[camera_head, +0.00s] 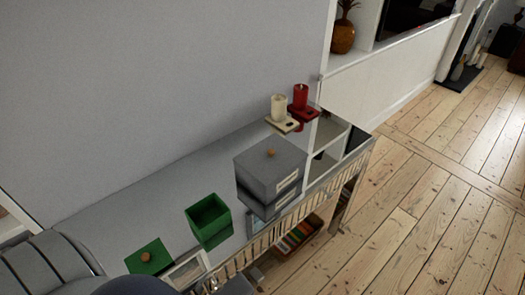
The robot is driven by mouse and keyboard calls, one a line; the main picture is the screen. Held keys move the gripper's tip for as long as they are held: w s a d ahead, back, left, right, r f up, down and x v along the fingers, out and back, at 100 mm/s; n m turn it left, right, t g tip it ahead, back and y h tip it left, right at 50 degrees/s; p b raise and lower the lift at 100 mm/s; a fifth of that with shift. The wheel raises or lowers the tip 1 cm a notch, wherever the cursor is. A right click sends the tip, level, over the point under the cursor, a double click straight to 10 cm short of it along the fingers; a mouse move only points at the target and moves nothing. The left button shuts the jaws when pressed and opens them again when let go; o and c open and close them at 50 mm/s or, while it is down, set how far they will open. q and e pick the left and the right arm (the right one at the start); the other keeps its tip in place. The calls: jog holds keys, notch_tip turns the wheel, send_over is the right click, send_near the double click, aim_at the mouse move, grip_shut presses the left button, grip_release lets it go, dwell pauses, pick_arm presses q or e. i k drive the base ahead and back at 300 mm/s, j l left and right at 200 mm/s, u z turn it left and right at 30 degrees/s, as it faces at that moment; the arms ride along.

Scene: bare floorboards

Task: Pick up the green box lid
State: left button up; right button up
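The green box lid (148,257) is a flat green square with a small brown knob on top. It lies on the grey shelf top at the lower left. The open green box (208,214) stands to the right of the lid and apart from it, and I can see into it.
A grey box (270,166) with a knobbed lid stands farther right on the shelf top (150,205). Beyond it are a cream candle (279,108) and a red candle (300,98) on holders. A pale frame (186,271) is beside the lid. Bare floorboards (430,220) are clear at right.

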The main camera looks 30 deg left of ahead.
aim_at(153, 258)
jog(key=u, duration=2.15)
